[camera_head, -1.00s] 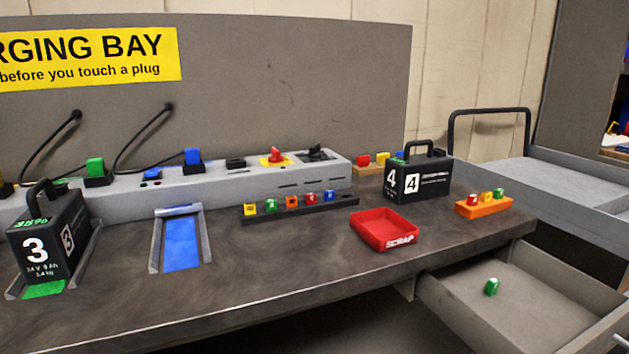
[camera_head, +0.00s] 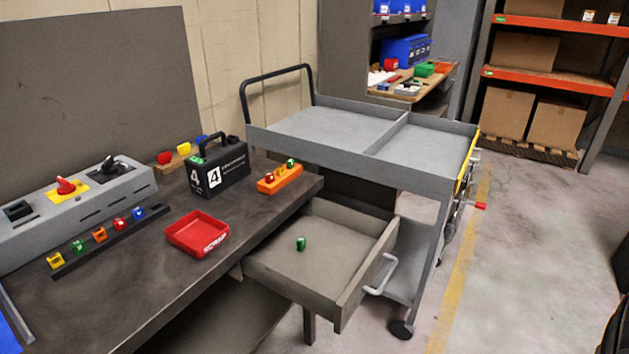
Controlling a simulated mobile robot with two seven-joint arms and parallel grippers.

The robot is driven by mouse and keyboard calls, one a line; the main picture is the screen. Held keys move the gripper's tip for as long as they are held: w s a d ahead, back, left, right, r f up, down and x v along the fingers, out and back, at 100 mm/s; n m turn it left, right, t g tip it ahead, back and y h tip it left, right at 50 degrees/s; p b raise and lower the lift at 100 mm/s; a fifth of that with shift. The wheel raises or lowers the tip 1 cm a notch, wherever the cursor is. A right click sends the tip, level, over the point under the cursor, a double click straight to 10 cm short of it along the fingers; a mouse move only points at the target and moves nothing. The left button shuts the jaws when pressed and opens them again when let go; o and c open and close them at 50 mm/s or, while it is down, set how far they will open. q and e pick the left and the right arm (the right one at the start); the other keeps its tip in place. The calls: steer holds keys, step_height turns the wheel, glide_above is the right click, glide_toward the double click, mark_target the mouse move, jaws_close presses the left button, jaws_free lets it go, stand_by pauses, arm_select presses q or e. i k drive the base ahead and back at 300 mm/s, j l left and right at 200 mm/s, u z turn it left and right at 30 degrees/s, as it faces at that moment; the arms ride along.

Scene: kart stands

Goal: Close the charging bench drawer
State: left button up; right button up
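The charging bench drawer (camera_head: 354,293) is grey and stands pulled out from under the right end of the dark bench (camera_head: 131,285). Its light grey handle (camera_head: 380,275) is on the front panel, on the right side in the view. A small green item with a whitish mark (camera_head: 301,243) lies on the drawer floor. Neither of my grippers is in view.
A grey two-part cart (camera_head: 400,180) stands close behind and right of the drawer, with a caster near the drawer front. On the bench are a red scrap tray (camera_head: 184,240), battery 4 (camera_head: 228,166) and an orange holder (camera_head: 283,179).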

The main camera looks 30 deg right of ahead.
mark_target(346, 249)
steer(key=z, duration=1.35)
steer(key=i+l+u, duration=0.15)
steer(key=i, duration=0.15)
steer(key=i+l+u, duration=0.15)
steer(key=i, duration=0.2)
